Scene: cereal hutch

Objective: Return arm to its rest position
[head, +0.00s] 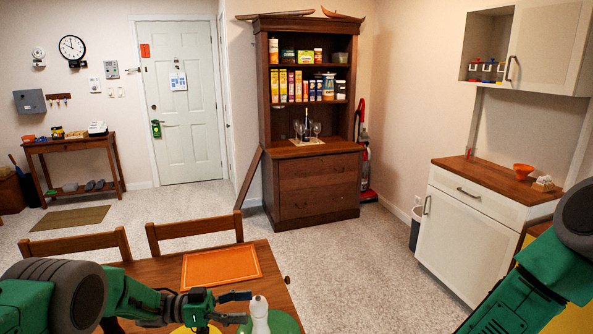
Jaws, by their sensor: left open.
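My left arm comes in from the lower left over the wooden table. My left gripper (243,307) is open, its two dark fingers pointing right. A white bottle (260,314) stands just right of the fingertips, in front of a green round plate (285,323). I cannot tell whether the fingers touch the bottle. My right arm shows at the lower right; its gripper is out of the picture.
The wooden table (180,268) holds an orange board (221,266). Two chairs (195,230) stand behind it. A dark hutch (307,185) with cereal boxes stands at the back. A white cabinet (465,225) is at right. The carpet between is clear.

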